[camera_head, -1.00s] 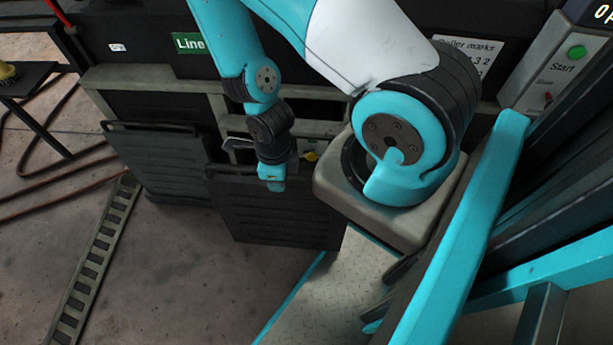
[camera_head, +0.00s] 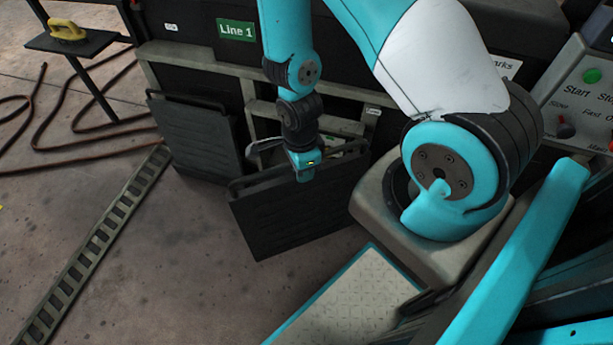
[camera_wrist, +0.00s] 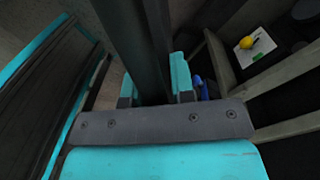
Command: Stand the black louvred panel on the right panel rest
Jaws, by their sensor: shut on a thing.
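The black louvred panel (camera_head: 300,217) hangs below my gripper (camera_head: 303,172), which is shut on its top edge. The panel is roughly upright and turned at an angle to the frame behind it, apart from it at its left end. In the wrist view my gripper (camera_wrist: 155,92) has its two teal fingers on either side of the dark panel (camera_wrist: 135,40). A second dark louvred panel (camera_head: 198,138) leans at the left of the machine's frame. I cannot make out the right panel rest for sure.
Behind is a pale frame (camera_head: 196,50) with an open bay holding a small yellow item. A slotted strip (camera_head: 100,240), hoses (camera_head: 90,145) and a small stand (camera_head: 72,42) with a yellow tool lie left. A control box (camera_head: 585,95) stands right. Floor in front is clear.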

